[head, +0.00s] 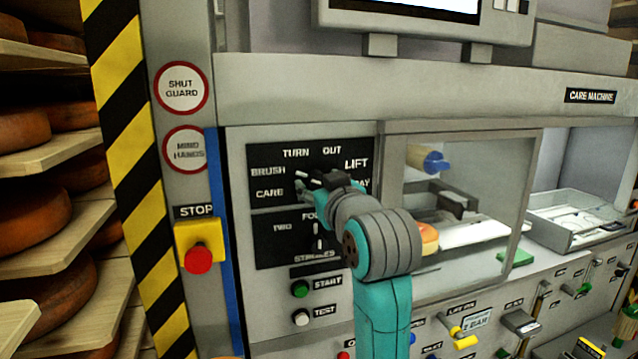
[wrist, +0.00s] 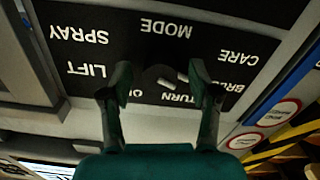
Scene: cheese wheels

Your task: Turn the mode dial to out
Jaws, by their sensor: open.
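The mode dial (wrist: 160,77) is a dark round knob on a black panel (wrist: 205,25), which the wrist view shows upside down. Labels CARE, BRUSH, TURN, OUT, LIFT and SPRAY ring it. Two short pale marks show at the dial on its TURN and BRUSH side; I cannot tell its exact setting. My gripper (wrist: 160,71) is open, one fingertip on each side of the dial. Whether they touch it is unclear. In the head view my gripper (head: 316,183) mostly hides the dial.
Below is a second black panel (head: 268,240) with another selector, partly behind my arm. A green START button (head: 300,289), a white TEST button (head: 301,317) and a red STOP button (head: 198,258) are nearby. A glazed chamber (head: 470,190) stands right, cheese shelves left.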

